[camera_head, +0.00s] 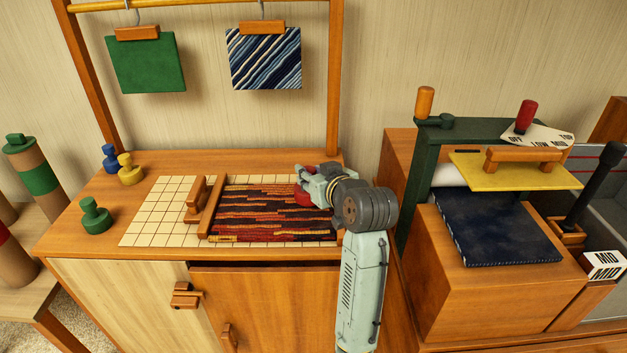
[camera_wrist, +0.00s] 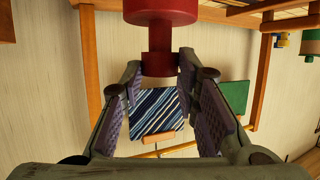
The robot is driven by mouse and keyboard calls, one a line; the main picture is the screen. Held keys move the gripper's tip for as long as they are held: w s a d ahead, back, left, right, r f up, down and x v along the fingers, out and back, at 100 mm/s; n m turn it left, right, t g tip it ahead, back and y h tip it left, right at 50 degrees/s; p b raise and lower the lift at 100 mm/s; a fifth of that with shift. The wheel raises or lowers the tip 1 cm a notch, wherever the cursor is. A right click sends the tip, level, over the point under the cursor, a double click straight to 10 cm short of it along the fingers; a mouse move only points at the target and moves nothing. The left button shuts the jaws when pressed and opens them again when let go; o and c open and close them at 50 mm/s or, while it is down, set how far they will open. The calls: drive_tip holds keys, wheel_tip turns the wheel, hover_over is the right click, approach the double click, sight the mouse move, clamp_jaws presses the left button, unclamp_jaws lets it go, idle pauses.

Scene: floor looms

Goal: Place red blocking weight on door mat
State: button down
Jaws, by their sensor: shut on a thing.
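The red blocking weight (camera_head: 302,197) is partly hidden by my gripper (camera_head: 310,182) in the head view. In the wrist view the red weight (camera_wrist: 160,15) shows large at the top, its narrower part between the fingertips of my gripper (camera_wrist: 160,68). My gripper is shut on it. The door mat (camera_head: 265,217), woven in red, orange and black stripes, lies flat on a pale gridded board. The weight is over the mat's far right part; I cannot tell whether it touches the mat.
A wooden bar with a handle (camera_head: 207,205) lies along the mat's left edge. Blue (camera_head: 110,158), yellow (camera_head: 130,170) and green (camera_head: 95,216) weights stand left of the gridded board (camera_head: 155,212). Green (camera_head: 146,62) and striped (camera_head: 264,60) cloths hang behind. A press (camera_head: 430,170) stands right.

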drive_tip(key=shift+w+d+r, duration=0.15)
drive_tip(key=shift+w, duration=0.5)
drive_tip(key=shift+f+p, duration=0.5)
drive_tip(key=shift+f, duration=1.3)
drive_tip(key=shift+f, duration=0.2)
drive_tip(key=c, duration=1.2)
unclamp_jaws()
drive_tip(key=shift+s+f, duration=0.1)
